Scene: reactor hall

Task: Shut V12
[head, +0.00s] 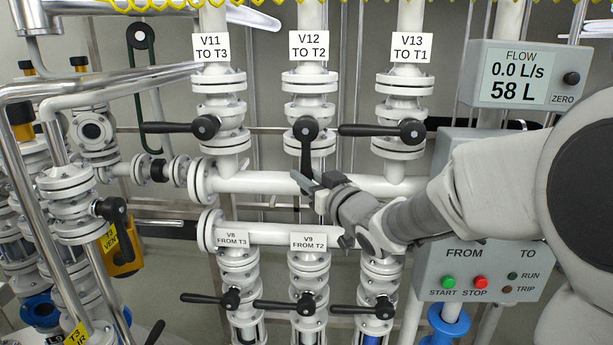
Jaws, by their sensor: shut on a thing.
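Valve V12 (306,128) is the middle one in the upper row, under the label "V12 TO T2" (308,46). Its black lever (306,152) hangs straight down from the hub, in line with its vertical pipe. My gripper (312,181) comes in from the right and is shut on the lower end of that lever. The fingers and the horizontal white pipe behind them overlap there, so the lever's tip is partly hidden.
The levers of V11 (178,127) and V13 (368,130) lie horizontal on either side. V8 (230,299) and V9 (304,307) are below, levers horizontal. The flow meter (517,75) reads 0.0 L/s, 58 L. A control panel (440,272) stands behind my arm.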

